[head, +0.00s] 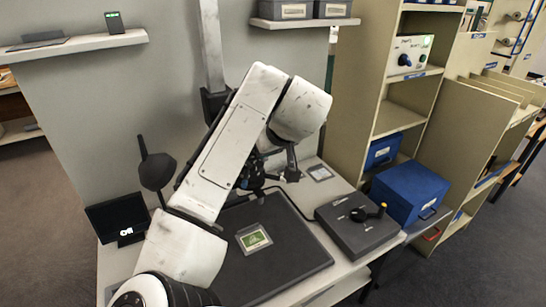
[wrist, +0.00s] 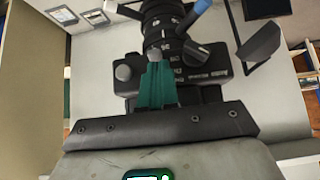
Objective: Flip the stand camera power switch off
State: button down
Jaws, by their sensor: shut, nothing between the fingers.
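The stand camera (wrist: 205,92) fills the upper middle of the wrist view, a dark body with a ringed lens barrel marked in white. A blue-tipped lever (wrist: 199,10), a grey round knob (wrist: 123,73) and a dark angled lever (wrist: 207,55) are on it. I cannot tell which part is the power switch or how it is set. My gripper (wrist: 155,62) shows as teal fingers, shut and empty, in front of the camera body; contact is unclear. In the head view my arm covers most of the camera, and its dark parts (head: 252,170) show behind the arm.
Below the camera lies the dark baseboard (head: 290,262) with a green card (head: 254,239). A grey control box (head: 356,240) with a yellow-handled crank stands right, a small screen (head: 118,220) and black lamp (head: 157,171) left. The stand column (head: 211,45) rises behind. Blue boxes (head: 407,190) stand right.

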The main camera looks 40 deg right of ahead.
jog(key=shift+s+r, duration=0.15)
jog(key=shift+w+d+r+p, duration=0.1)
jog(key=shift+w+r+p, duration=0.05)
jog(key=shift+w+p, duration=0.15)
jog(key=shift+w+d+r+p, duration=0.1)
jog(key=shift+w+p, duration=0.05)
jog(key=shift+w, duration=0.25)
jog(key=shift+r, duration=0.1)
